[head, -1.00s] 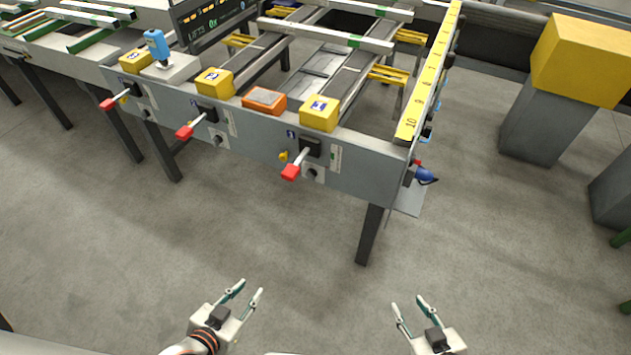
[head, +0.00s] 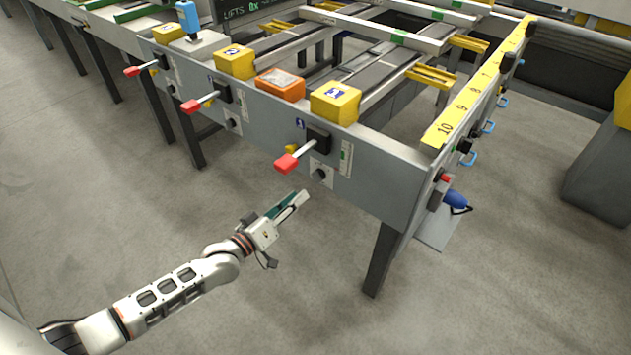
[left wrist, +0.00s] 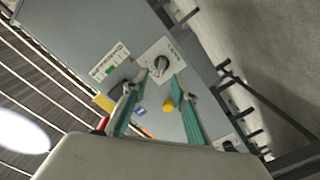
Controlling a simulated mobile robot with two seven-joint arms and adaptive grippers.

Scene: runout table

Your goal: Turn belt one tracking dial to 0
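A black tracking dial (head: 320,174) sits on a pale plate on the table's front panel, below a red-handled lever (head: 290,161). It also shows in the left wrist view on its white plate (left wrist: 160,65), with a marked scale too small to read. Similar dials (head: 232,123) (head: 172,89) sit further left; I cannot read which belt each belongs to. My left gripper (head: 300,196) is below and left of the nearest dial, apart from it. In the left wrist view its green-padded fingers (left wrist: 161,82) are open and empty, with the dial beyond their tips. My right gripper is out of view.
Red-handled levers (head: 197,105) jut from the panel above the dials. Yellow boxes (head: 335,103) and an orange box (head: 280,85) line the top edge. A blue-handled item (head: 456,201) hangs at the right corner, near a dark leg (head: 382,262). The floor in front is clear.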

